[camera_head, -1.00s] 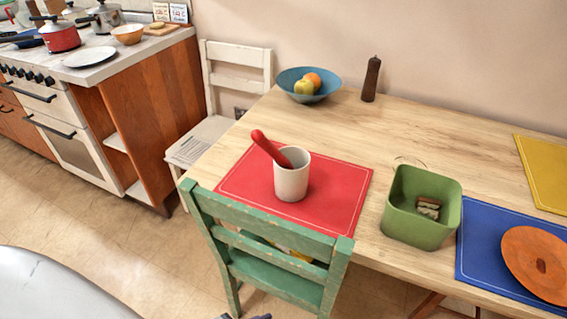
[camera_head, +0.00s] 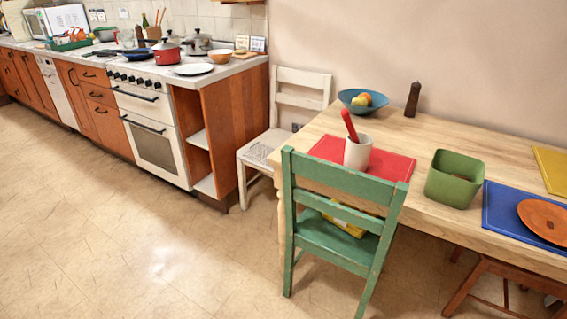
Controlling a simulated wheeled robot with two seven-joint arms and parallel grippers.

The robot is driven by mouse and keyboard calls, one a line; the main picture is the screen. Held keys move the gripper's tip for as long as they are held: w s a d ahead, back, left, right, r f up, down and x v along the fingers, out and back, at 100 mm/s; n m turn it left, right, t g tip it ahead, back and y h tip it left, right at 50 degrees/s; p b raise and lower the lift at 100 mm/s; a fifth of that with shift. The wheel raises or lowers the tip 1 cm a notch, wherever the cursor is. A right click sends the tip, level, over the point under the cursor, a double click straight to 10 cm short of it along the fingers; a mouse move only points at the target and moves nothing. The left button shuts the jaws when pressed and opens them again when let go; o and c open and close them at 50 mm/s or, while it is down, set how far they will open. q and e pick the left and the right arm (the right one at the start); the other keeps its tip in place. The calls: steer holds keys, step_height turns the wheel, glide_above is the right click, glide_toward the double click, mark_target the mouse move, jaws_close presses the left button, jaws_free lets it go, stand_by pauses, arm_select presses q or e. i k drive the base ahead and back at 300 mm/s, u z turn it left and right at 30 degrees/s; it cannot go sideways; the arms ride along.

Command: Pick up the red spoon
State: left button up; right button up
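A red spoon (camera_head: 349,125) stands tilted in a white cup (camera_head: 357,153), its red end sticking up out of the rim to the upper left. Its lower part is hidden inside the cup. The cup stands upright on a red placemat (camera_head: 398,167) on the wooden table (camera_head: 436,131). Neither of my grippers shows in the head view.
A green chair (camera_head: 343,184) stands in front of the cup, with something yellow on its seat. A white chair (camera_head: 301,88) is at the table's left end. A green container (camera_head: 455,178), blue bowl (camera_head: 362,99) and pepper mill (camera_head: 413,98) share the table. Floor at left is clear.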

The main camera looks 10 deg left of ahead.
mark_target(346, 117)
steer(key=z, duration=1.1)
steer(key=i, duration=1.05)
steer(key=z, duration=0.05)
